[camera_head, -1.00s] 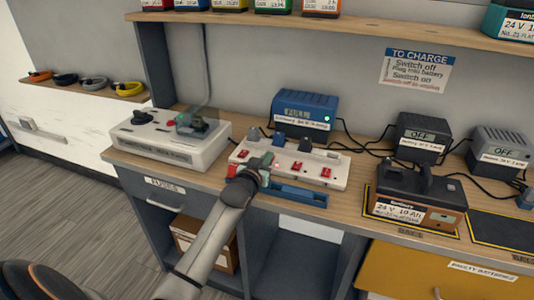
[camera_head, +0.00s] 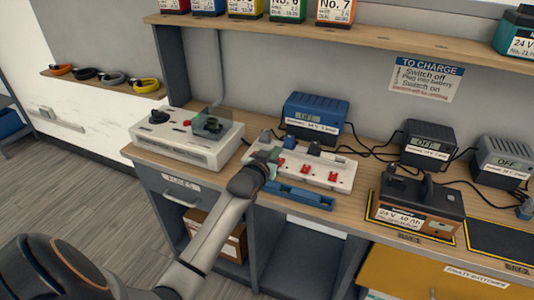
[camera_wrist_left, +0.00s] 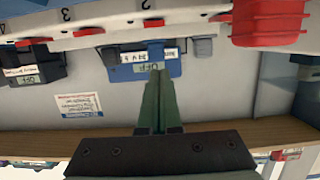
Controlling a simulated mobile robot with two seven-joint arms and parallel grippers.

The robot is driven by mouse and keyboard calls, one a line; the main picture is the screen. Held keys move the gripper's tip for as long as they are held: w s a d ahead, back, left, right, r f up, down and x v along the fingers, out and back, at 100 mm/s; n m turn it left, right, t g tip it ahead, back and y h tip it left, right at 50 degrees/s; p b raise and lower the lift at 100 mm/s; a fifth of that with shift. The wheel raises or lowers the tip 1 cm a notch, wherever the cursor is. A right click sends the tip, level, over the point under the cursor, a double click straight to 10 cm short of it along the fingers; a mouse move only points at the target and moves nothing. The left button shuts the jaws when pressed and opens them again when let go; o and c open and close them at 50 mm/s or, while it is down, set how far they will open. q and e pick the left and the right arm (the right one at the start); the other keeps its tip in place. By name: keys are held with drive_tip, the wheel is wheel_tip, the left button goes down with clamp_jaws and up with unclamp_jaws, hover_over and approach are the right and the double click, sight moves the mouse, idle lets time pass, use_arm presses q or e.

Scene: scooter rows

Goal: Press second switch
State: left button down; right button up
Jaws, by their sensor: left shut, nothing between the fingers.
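A white power strip (camera_head: 345,181) with red switches lies on the workbench, with plugs along its back edge. Two red switches, (camera_head: 305,169) and (camera_head: 333,177), show clearly right of my left gripper (camera_head: 274,156). The gripper is shut and empty, its green fingertips over the left part of the strip, hiding some switches. In the left wrist view the picture is upside down. The strip (camera_wrist_left: 118,30) shows numbers 2, 3 and 4, and the shut fingertips (camera_wrist_left: 158,75) appear below a red switch (camera_wrist_left: 153,22) near the 2. I cannot tell whether they touch. My right gripper is not in view.
A blue charger (camera_head: 316,112) stands behind the strip; its display reads OFF in the wrist view. A white control box (camera_head: 180,150) is to the left. A blue tray (camera_head: 300,196) lies in front. A battery (camera_head: 415,205) and dark chargers (camera_head: 428,140) stand to the right.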

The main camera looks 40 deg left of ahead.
use_arm(q)
drive_tip(key=r+v, duration=0.1)
drive_tip(key=v, duration=0.6)
drive_tip(key=shift+p, duration=0.3)
drive_tip(key=shift+w+f, duration=0.1)
drive_tip(key=s+d+f+m+g+h+p, duration=0.2)
drive_tip(key=s+d+f+g+h, duration=0.1)
drive_tip(key=s+d+f, duration=0.6)
drive_tip(key=s+d+f+m+g+h+p, duration=0.2)
drive_tip(key=s+d+f, duration=0.7)
drive_tip(key=s, duration=0.7)
drive_tip(key=shift+d+f+m+g+h+p, duration=0.35)
drive_tip(key=shift+d+p, duration=0.3)
drive_tip(key=shift+d, duration=0.35)
drive_tip(key=shift+d, duration=0.1)
